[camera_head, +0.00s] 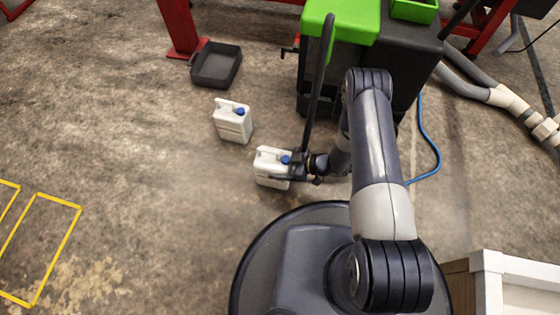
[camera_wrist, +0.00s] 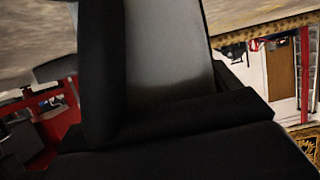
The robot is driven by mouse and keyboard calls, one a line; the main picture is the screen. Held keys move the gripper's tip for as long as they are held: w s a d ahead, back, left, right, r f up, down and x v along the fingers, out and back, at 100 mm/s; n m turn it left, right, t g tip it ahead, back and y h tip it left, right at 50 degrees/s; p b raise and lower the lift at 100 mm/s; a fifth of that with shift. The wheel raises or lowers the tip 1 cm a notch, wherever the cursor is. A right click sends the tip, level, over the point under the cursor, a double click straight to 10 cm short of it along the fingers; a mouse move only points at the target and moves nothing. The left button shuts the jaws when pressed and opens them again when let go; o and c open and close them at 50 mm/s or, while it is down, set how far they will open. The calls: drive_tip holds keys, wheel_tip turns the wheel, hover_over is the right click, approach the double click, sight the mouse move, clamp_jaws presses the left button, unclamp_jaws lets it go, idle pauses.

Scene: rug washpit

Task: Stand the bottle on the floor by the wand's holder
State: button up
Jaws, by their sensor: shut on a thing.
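A white bottle with a blue cap (camera_head: 269,170) is held upright in my gripper (camera_head: 291,168), in front of my arm in the head view. My gripper is shut on it, with a dark finger across its side. I cannot tell whether its base touches the floor. In the wrist view, the bottle's pale side (camera_wrist: 165,50) shows beside my dark gripper (camera_wrist: 130,95). A long black wand (camera_head: 319,85) stands upright just behind the held bottle. Its lower end and holder are partly hidden by my gripper and arm.
A second white bottle with a blue cap (camera_head: 232,121) stands on the floor behind and left. A black tray (camera_head: 216,65) lies by a red post (camera_head: 178,28). A green and black machine (camera_head: 341,22) stands behind the wand. A blue hose (camera_head: 433,145) runs right.

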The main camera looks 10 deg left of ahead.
drive_tip(key=o, duration=1.9)
drive_tip(key=shift+f, duration=0.1)
drive_tip(key=shift+p+v, duration=2.3)
drive_tip(key=shift+v, duration=3.8)
